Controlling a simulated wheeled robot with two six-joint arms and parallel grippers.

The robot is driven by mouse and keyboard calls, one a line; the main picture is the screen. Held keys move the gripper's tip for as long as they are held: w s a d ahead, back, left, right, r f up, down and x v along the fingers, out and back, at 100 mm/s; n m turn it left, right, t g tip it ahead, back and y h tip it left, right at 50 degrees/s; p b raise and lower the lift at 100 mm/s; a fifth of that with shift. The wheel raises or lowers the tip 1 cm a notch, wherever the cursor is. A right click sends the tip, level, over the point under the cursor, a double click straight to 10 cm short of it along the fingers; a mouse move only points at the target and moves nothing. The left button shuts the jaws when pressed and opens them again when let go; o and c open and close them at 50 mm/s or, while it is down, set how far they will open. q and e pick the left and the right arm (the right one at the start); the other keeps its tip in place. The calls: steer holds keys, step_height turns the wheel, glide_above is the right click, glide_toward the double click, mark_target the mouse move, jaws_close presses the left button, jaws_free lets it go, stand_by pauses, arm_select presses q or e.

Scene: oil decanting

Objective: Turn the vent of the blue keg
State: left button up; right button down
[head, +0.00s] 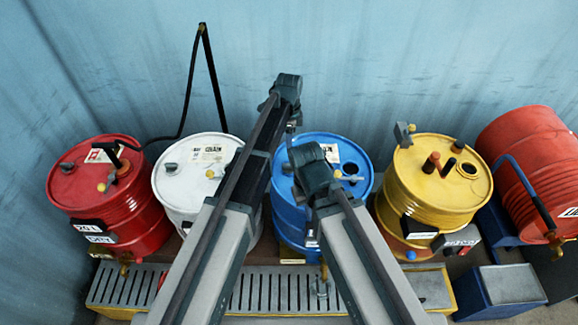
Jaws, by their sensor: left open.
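The blue keg (348,207) stands upright in the middle of the row, partly covered by my arms. Its top carries a small grey fitting (287,169) at the left, a small yellow fitting (338,173) and a round dark opening (350,168) at the right. I cannot tell for certain which fitting is the vent. My left gripper (291,127) is open, above the back left part of the keg's top, and small in view. I cannot tell whether it touches anything. My right arm crosses the front of the keg, and its gripper does not show.
A red keg (140,205) and a white keg (180,193) stand left. A yellow keg (440,205) stands right, beside a red drum (520,140) lying tilted. A grated tray (140,288) runs along the front. A black hose (190,80) rises behind the white keg.

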mark_target(289, 164)
arm_select(q)
step_height(289, 164, down, 10)
steer(key=b, duration=0.9)
steer(key=shift+f, duration=0.25)
jaws_close()
